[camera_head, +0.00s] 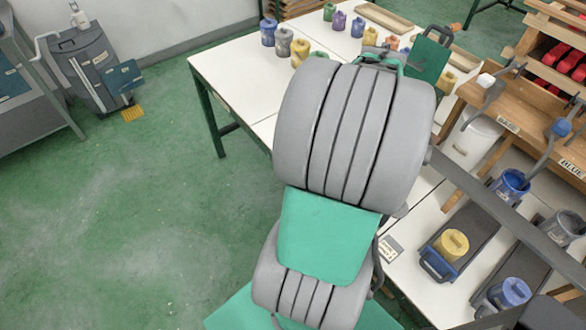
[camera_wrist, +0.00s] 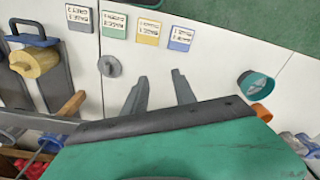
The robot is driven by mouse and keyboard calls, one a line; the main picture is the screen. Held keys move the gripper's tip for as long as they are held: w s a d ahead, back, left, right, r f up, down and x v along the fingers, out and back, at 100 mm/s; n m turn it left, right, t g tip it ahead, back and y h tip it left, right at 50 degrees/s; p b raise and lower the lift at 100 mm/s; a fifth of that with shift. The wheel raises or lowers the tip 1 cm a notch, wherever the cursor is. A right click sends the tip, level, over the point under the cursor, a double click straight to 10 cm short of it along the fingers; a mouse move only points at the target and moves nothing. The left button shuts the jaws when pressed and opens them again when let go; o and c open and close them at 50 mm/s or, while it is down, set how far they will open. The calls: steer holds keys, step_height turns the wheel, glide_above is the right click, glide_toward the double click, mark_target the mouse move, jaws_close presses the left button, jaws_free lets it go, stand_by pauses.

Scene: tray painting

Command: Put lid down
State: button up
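A round grey lid (camera_wrist: 110,66) with a small knob lies on the white table in the wrist view, near the coloured cards. My gripper (camera_wrist: 160,76) is just to the right of the lid. Its two dark fingers are spread apart, with only bare table seen between them. In the head view my own arm hides the gripper and the grey lid. A yellow-lidded pot (camera_head: 451,245) and a blue-lidded pot (camera_head: 510,292) stand on dark trays at the right; the yellow one also shows in the wrist view (camera_wrist: 33,62).
Several label cards (camera_wrist: 148,32) line the table edge. A teal cup (camera_wrist: 257,82) and an orange object (camera_wrist: 262,112) are at the right in the wrist view. An open blue pot (camera_head: 510,185) stands by the wooden rack (camera_head: 485,95). Several coloured jars (camera_head: 300,50) stand farther back.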

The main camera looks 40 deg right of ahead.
steer(key=w+a+r+n+t, duration=0.1)
steer(key=w+a+r+n, duration=0.15)
steer(key=w+a, duration=0.35)
steer(key=w+a+r+n, duration=0.1)
steer(key=w+a+n, duration=0.25)
steer(key=a, duration=0.35)
steer(key=w+a+r+n+t, duration=0.1)
steer(key=a+n, duration=0.3)
steer(key=a, duration=0.7)
steer(key=w+a+r+n+t, duration=0.1)
steer(key=a+n, duration=0.3)
steer(key=a, duration=0.6)
steer(key=shift+a+r+y, duration=0.35)
steer(key=shift+a+y, duration=0.05)
